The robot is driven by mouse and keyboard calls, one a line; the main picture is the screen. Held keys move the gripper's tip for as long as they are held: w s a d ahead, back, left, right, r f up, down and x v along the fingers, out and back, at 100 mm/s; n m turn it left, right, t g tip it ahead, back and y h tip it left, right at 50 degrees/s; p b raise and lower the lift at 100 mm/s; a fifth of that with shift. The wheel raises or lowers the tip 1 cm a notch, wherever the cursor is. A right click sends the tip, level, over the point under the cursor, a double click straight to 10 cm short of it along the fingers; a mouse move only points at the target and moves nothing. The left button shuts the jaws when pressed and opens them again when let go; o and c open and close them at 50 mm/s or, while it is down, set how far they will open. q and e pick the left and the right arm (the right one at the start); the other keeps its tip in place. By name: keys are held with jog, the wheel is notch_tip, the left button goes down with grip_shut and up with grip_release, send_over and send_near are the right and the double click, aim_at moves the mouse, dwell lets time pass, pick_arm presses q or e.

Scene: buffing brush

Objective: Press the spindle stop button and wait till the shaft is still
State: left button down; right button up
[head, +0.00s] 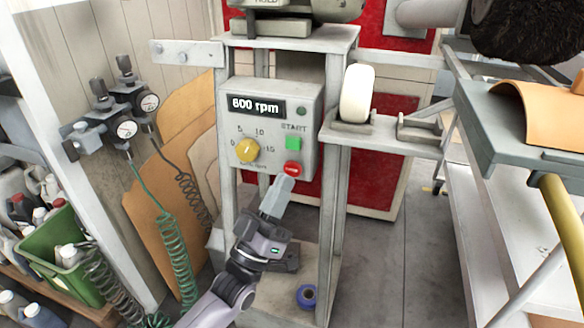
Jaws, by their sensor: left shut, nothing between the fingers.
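The control box (268,130) is a pale panel on the front of the machine stand. Its black display (257,107) reads 600 rpm. The red stop button (292,169) sits low on the right of the box, under the green start button (292,143). My left gripper (284,182) is shut and empty, with its fingertips at the lower edge of the red button; I cannot tell whether they touch it. A dark round brush (525,28) is at the top right, partly cut off. The shaft itself is not clearly seen. My right gripper is not in view.
A yellow dial (247,150) is left of the start button. A white roller (357,94) stands on a side shelf right of the box. A grey tray (520,125) with an orange-tan sheet (548,112) is at right. Green coiled hose (173,255) and a green crate (52,253) are at left.

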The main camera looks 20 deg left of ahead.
pick_arm(q)
jog(key=s+p, duration=0.2)
jog(key=s, duration=0.2)
jog(key=shift+s+a, duration=0.1)
jog(key=shift+s, duration=0.15)
jog(key=s+a+f+m+g+y, duration=0.1)
jog(key=s+f+g+y, duration=0.1)
jog(key=s+f+g, duration=0.45)
jog(key=s+a+f+g+y, duration=0.2)
jog(key=s+f+g, duration=0.1)
jog(key=f, duration=0.6)
jog(key=s+a+f+m+g+y, duration=0.1)
jog(key=s+f+g+y, duration=0.1)
jog(key=s+f+g, duration=0.45)
notch_tip(320, 180, up, 10)
jog(key=a+t+p, duration=0.1)
jog(key=a+p, duration=0.1)
jog(key=p, duration=1.3)
jog(key=shift+w+r+y, duration=0.25)
jog(key=shift+w+y, duration=0.1)
jog(key=shift+y, duration=0.05)
